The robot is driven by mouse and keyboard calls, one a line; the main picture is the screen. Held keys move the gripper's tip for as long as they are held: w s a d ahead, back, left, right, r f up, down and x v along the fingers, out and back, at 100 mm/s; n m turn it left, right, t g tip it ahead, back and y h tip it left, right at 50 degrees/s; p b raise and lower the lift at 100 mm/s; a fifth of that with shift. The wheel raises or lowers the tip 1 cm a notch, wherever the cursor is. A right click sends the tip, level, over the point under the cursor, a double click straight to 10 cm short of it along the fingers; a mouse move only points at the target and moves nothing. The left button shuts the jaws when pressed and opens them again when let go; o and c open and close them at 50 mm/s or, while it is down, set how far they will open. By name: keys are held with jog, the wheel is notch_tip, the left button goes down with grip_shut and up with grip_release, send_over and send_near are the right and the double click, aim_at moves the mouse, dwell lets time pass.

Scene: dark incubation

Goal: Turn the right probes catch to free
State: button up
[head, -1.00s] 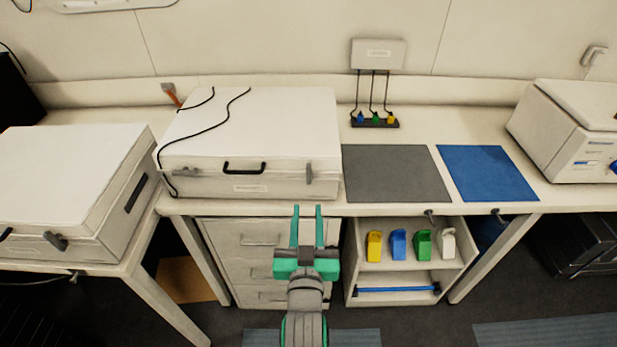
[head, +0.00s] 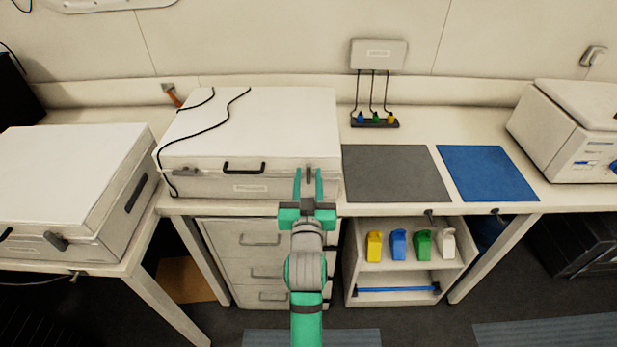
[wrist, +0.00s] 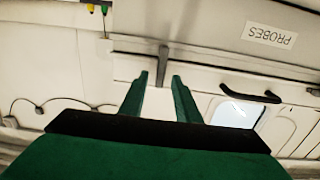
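The white probes case (head: 250,120) sits on the bench, lid down, with a black front handle (head: 244,168). Its right catch (head: 308,172) is a small grey lever standing upright on the front. The left catch (head: 184,173) lies flat, sideways. My gripper (head: 308,178) is open in front of the right catch, one finger on either side of it in the picture. In the wrist view, which is upside down, the right catch (wrist: 163,64) shows between and just past the fingertips (wrist: 161,82). No contact is visible. The PROBES label (wrist: 269,35) shows there too.
A second white case (head: 65,185) stands on the left bench. A grey mat (head: 393,173) and blue mat (head: 487,172) lie right of the probes case. Drawers (head: 260,255) and a shelf unit (head: 400,277) stand below. A black cable (head: 215,125) lies across the lid.

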jog(key=shift+w, duration=0.15)
jog(key=shift+c, duration=0.3)
grip_shut()
